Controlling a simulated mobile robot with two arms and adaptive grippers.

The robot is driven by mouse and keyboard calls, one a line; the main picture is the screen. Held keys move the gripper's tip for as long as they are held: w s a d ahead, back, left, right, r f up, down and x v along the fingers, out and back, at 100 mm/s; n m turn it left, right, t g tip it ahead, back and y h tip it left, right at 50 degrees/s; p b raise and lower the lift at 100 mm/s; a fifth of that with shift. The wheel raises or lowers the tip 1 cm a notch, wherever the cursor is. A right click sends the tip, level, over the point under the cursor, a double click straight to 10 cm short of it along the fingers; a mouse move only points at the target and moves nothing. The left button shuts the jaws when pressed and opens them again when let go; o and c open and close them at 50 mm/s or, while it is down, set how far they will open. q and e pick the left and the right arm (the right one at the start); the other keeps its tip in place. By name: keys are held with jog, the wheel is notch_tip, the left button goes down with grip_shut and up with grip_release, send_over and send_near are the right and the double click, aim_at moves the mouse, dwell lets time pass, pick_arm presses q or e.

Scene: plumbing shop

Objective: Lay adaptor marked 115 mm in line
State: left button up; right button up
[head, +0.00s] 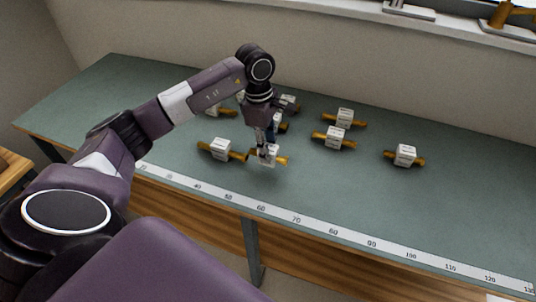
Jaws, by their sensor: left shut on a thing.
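Several brass adaptors with white label blocks lie on the green bench top (450,195). My left gripper (267,147) points down and is shut on one adaptor (281,161), close to the bench; I cannot tell whether it touches the surface. Another adaptor (221,148) lies just left of it. Others lie to the right: one at the middle (334,138), one behind it (345,117) and one farther right (405,155). More adaptors are partly hidden behind my left arm and gripper. The label writing is too small to read, so I cannot tell which is marked 115 mm. My right gripper is out of view.
A white numbered scale strip (345,236) runs along the bench's front edge. A wall stands behind the bench, with a shelf (465,30) at the upper right holding brass parts. The bench's right front area is clear.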

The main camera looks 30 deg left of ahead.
pick_arm(q)
notch_tip(320, 180, down, 3)
jog(key=shift+s+f+p, duration=0.1)
jog(key=shift+f+p, duration=0.1)
jog(key=shift+p, duration=0.15)
jog(key=shift+f, duration=0.1)
jog(key=shift+f+b, duration=0.15)
jog(key=shift+b, duration=0.15)
jog(key=o, duration=1.2)
jog(key=shift+o, duration=0.2)
jog(key=shift+r, duration=0.2)
